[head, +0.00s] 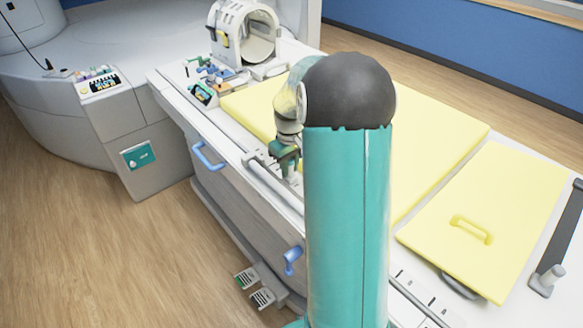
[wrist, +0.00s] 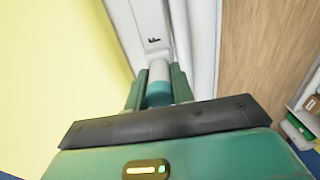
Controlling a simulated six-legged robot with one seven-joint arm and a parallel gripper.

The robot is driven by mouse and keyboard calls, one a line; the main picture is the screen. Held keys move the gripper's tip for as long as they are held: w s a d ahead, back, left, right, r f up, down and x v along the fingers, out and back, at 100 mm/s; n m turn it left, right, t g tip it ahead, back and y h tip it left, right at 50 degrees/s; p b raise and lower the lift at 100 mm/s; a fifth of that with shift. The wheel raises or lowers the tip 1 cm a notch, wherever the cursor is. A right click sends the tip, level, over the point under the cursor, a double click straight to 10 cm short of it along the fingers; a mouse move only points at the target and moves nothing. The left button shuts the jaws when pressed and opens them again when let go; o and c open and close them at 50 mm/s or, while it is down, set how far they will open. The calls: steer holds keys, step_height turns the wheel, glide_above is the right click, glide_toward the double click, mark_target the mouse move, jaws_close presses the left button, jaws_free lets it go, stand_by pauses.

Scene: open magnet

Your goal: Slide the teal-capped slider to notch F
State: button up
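In the wrist view, the teal-capped slider (wrist: 159,92) shows its teal part and a pale grey part between the two green fingers of my gripper (wrist: 159,86). The fingers press close on both sides with no clear gap, so my gripper looks shut on it. A black letter F (wrist: 154,41) is printed on the pale strip just beyond the slider. In the head view, my gripper (head: 286,160) is down at the rail (head: 272,187) along the bed's near edge. My arm hides part of the rail there, and the slider cannot be made out.
Yellow pads (head: 440,150) cover the bed top beside the rail. A blue handle (head: 207,157) sticks out of the bed's side, with another (head: 292,260) nearer. A white head coil (head: 243,35) stands at the far end.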

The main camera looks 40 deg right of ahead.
steer(key=o, duration=0.3)
steer(key=shift+o, duration=0.2)
steer(key=shift+r, duration=0.1)
step_height(320, 180, up, 14)
stand_by(0.6)
